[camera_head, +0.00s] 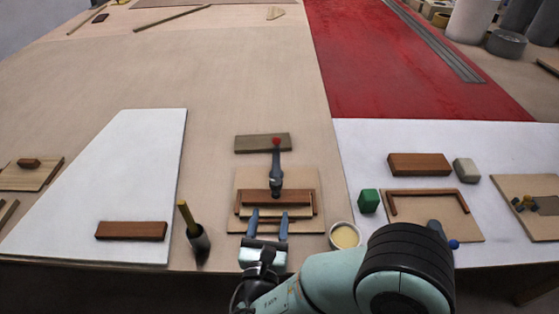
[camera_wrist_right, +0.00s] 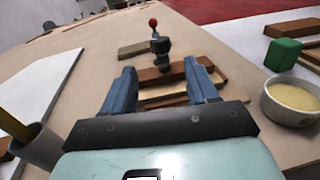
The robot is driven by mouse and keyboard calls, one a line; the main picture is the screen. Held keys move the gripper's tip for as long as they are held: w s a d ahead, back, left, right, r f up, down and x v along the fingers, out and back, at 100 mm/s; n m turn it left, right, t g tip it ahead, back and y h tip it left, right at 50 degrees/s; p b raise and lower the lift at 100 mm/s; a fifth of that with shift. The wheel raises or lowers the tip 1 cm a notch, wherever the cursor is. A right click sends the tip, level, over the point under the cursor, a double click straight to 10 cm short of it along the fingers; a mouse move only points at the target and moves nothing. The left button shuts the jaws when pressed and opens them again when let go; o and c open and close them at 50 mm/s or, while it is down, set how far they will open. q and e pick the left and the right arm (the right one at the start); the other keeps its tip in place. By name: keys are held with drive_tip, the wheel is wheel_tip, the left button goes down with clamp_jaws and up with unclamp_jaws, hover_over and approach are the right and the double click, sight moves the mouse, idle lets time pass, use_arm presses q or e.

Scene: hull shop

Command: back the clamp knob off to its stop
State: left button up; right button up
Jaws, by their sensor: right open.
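A dark clamp (camera_head: 276,181) with a red ball (camera_head: 276,141) on its upper end stands on a wooden board (camera_head: 240,184) at the front middle of the bench. Brown strips and a pale piece lie on the board before the clamp. In the right wrist view the clamp (camera_wrist_right: 161,45) and its red ball (camera_wrist_right: 153,22) show beyond the fingers. My right gripper (camera_head: 269,213) is open, with its blue fingers apart on the near side of the clamp. Nothing shows between the fingertips (camera_wrist_right: 159,69) except the board's pieces behind them. My left gripper is out of view.
A cup with a brush (camera_head: 199,243) stands left of my right gripper, and a bowl of cream paste (camera_head: 345,235) stands right. The bench beyond is largely clear.

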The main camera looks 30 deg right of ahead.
sight(277, 178)
drive_tip(key=b+x, duration=0.2)
drive_tip(key=x, duration=1.1)
drive_tip(key=shift+w+d+b, duration=0.2)
drive_tip(key=shift+b, duration=0.2)
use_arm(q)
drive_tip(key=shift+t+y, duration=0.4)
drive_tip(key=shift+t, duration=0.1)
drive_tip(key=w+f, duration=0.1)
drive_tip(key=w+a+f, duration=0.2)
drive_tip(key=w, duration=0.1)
use_arm(e)
drive_tip(key=c, duration=1)
